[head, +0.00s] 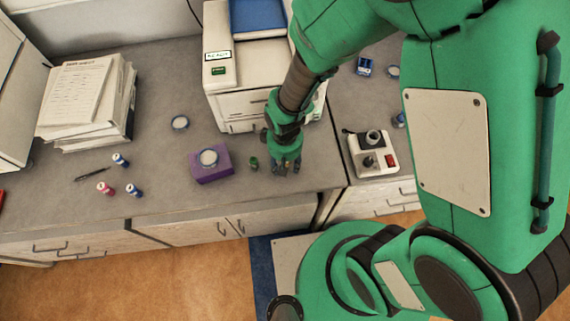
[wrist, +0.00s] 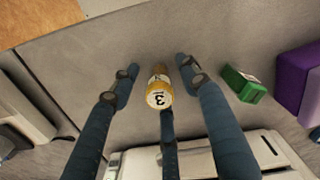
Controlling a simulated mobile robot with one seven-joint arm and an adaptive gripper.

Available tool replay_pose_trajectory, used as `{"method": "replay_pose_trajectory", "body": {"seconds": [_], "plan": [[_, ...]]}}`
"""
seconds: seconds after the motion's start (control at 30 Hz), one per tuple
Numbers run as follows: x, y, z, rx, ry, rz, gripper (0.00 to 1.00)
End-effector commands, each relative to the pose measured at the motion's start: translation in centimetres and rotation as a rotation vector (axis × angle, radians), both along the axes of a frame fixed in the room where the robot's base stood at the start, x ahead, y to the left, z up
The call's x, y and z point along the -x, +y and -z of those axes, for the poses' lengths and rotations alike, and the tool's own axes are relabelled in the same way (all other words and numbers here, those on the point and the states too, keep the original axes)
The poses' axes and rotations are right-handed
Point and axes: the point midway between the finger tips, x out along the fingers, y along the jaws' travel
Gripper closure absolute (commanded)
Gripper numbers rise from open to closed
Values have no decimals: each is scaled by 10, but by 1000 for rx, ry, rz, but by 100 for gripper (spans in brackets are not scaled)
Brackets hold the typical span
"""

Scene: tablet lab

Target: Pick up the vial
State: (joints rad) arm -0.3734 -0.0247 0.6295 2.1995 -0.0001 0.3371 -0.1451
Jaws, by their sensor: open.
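An amber vial (wrist: 160,88) with a white top marked "3" stands on the grey bench in the wrist view. My gripper (wrist: 157,72) is open around it, with blue-grey fingers to its left and right and a third finger below it in the picture. Gaps show between the vial and the side fingers; I cannot tell whether the third finger touches it. In the head view my gripper (head: 287,168) is low over the bench near its front edge, and I cannot make out the vial there.
A small green box (wrist: 243,83) lies close right of the fingers; a purple box (head: 211,165) is beyond it. A white machine (head: 243,103) stands behind my gripper. A white device with a red switch (head: 373,153) is to the right. Several small bottles (head: 120,160) stand at left.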

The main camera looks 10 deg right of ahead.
Motion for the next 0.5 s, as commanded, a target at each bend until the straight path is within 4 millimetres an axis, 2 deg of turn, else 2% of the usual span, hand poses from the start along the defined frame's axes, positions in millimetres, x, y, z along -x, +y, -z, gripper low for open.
{"method": "replay_pose_trajectory", "body": {"seconds": [0.5], "plan": [[0, 0, 0, 0, 0, 0, 55]]}}
